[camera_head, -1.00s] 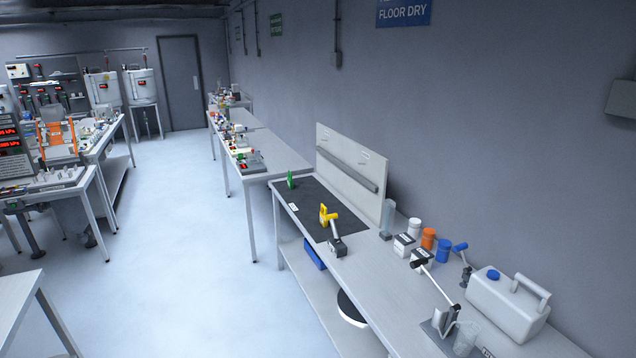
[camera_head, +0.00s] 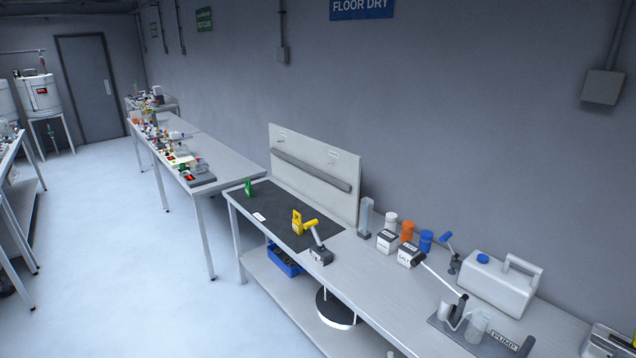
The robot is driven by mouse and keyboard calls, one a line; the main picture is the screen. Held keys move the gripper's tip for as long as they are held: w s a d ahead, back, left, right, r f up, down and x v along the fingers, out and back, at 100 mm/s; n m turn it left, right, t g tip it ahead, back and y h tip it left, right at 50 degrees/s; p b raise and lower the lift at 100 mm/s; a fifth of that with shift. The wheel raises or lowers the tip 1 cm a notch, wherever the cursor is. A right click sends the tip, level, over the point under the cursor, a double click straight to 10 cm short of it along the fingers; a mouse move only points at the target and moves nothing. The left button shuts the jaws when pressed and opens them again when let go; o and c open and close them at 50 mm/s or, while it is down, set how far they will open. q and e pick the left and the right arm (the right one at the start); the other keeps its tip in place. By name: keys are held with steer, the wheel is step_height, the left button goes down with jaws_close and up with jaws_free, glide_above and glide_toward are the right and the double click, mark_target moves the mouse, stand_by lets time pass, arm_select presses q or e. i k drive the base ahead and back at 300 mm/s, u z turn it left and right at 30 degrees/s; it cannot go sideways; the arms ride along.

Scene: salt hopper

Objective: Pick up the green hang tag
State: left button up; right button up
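A small green tag (camera_head: 248,187) stands upright near the far left end of the black mat (camera_head: 274,208) on the near bench. A yellow tag (camera_head: 297,222) stands on the same mat, beside a yellow-handled lever on a grey block (camera_head: 320,256). The green tag is small in this view, and any writing on it cannot be read. Neither of my grippers shows in the head view.
The bench (camera_head: 350,282) carries several bottles, a white jug (camera_head: 502,282) and a pump plate on the right. A grey back panel (camera_head: 312,178) stands behind the mat. A blue bin (camera_head: 284,262) sits on the lower shelf. The floor (camera_head: 120,270) left of the bench is clear.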

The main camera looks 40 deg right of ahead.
mark_target(248, 188)
steer(key=z, duration=0.75)
steer(key=i, duration=2.1)
steer(key=z, duration=0.4)
